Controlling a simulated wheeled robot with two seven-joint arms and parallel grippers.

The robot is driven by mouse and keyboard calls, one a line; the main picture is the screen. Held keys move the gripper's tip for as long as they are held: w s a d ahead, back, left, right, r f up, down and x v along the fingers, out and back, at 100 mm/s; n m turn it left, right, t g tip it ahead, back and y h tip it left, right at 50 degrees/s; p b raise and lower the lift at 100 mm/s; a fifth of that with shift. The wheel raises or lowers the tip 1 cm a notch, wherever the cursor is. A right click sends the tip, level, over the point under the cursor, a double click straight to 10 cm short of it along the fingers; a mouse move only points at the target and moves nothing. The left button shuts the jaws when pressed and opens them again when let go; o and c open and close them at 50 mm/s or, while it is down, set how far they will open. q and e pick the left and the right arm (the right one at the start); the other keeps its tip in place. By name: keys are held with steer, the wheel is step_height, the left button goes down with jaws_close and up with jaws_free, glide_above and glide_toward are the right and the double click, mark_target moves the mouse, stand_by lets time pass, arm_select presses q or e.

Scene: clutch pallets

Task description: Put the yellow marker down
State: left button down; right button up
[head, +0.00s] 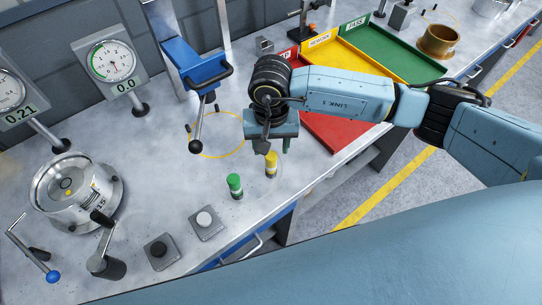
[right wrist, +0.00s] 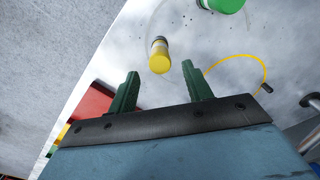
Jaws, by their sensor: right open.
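The yellow marker (head: 271,164) stands upright on the grey bench near its front edge. In the right wrist view the yellow marker (right wrist: 159,56) shows its yellow cap just beyond the fingertips, in line with the gap between them. My right gripper (head: 276,148) is open and empty, right behind the marker in the head view. Its two green fingers (right wrist: 160,76) are spread apart in the right wrist view. A green marker (head: 234,186) stands to the left of the yellow one. My left gripper is not in view.
Red (head: 335,132), yellow (head: 350,60) and green (head: 385,50) trays lie at the back right. Two button boxes (head: 207,224) sit at front left, near a round metal fixture (head: 75,190).

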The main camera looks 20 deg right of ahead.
step_height(320, 180, up, 6)
steer(key=shift+f+b, duration=0.15)
steer(key=shift+b, duration=0.3)
